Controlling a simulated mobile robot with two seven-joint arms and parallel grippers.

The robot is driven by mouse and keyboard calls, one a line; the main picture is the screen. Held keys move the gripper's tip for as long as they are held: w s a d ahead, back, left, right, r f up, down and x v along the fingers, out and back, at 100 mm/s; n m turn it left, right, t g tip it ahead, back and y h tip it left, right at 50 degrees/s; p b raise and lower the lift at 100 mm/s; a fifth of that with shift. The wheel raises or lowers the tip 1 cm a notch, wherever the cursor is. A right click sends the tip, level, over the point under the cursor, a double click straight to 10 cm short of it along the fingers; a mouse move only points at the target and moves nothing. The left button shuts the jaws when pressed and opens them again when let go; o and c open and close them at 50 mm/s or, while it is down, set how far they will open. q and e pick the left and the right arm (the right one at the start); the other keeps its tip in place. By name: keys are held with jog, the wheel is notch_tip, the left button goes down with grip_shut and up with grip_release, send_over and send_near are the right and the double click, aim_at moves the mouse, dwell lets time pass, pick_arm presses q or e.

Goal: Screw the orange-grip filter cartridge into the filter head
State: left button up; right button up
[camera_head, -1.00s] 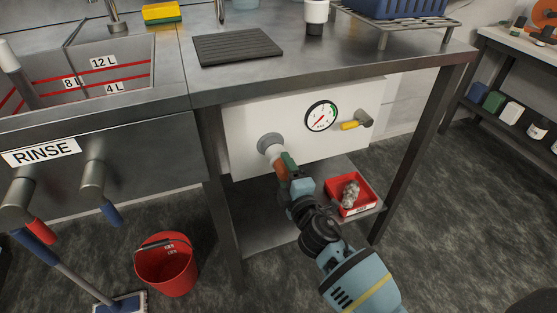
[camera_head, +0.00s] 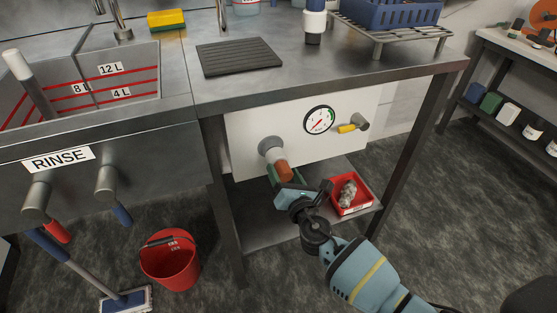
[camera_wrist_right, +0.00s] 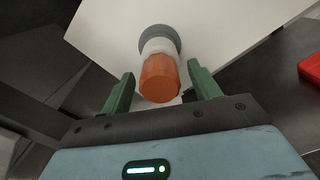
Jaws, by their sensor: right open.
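The filter cartridge's orange grip (camera_head: 285,172) points out and down from the grey round filter head (camera_head: 270,146) on the white panel. A pale section shows between grip and head, and the cartridge appears seated in the head. My right gripper (camera_head: 283,181) is open at the grip's outer end. In the right wrist view, its green fingers stand either side of the orange grip (camera_wrist_right: 160,78), with gaps on both sides. Thread engagement is hidden. My left gripper is not in view.
A pressure gauge (camera_head: 319,120) and a yellow-handled valve (camera_head: 347,128) are on the panel right of the head. A red tray (camera_head: 364,204) sits on the lower shelf close to my right wrist. A red bucket (camera_head: 172,269) stands on the floor at left.

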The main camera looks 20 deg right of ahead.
jog(key=c, duration=1.1)
jog(key=shift+f+m+b, duration=0.25)
jog(key=shift+m+b, duration=0.45)
jog(key=shift+m, duration=0.5)
jog(key=o, duration=0.6)
jog(key=shift+m, duration=0.8)
jog(key=o, duration=0.5)
jog(key=shift+r, duration=0.25)
jog(key=shift+o, duration=0.2)
jog(key=s+p, duration=0.1)
jog(key=s, duration=0.5)
jog(key=shift+s+d, duration=0.1)
jog(key=shift+s, duration=0.8)
